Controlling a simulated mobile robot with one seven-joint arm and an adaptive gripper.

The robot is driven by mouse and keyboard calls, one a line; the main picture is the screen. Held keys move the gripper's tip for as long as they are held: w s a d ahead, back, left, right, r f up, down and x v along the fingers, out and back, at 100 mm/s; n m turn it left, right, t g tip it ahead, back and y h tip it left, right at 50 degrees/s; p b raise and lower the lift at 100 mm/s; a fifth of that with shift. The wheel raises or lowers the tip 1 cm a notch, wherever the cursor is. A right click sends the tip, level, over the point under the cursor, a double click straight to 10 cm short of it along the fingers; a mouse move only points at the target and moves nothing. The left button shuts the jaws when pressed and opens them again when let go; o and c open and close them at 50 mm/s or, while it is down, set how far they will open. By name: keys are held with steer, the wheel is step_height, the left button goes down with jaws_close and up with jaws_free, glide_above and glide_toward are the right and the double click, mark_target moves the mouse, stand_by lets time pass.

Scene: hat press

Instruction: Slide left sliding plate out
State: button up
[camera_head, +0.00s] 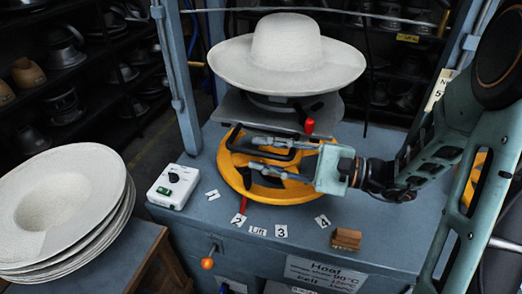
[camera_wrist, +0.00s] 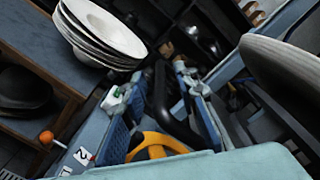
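A grey sliding plate (camera_head: 262,112) lies under the white hat (camera_head: 288,58) in the head view. A black bar handle (camera_wrist: 165,105) stands in front of it, partly hidden by my gripper in the head view. My gripper (camera_head: 251,153) reaches in from the right over the yellow ring (camera_head: 233,172). Its two fingers are spread, one on each side of the black handle. The wrist view shows gaps between the handle and the finger pads; contact on the right side is hard to tell. Which plate the handle belongs to is partly hidden.
A red-knobbed lever (camera_head: 309,127) stands close behind my gripper. A white control box (camera_head: 175,187) and number labels lie on the blue table (camera_head: 190,225). Stacked white hats (camera_head: 60,205) stand at the left. Blue posts (camera_head: 178,80) flank the press.

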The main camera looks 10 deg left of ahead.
steer(key=shift+a, duration=0.45)
steer(key=shift+c, duration=0.3)
jaws_close()
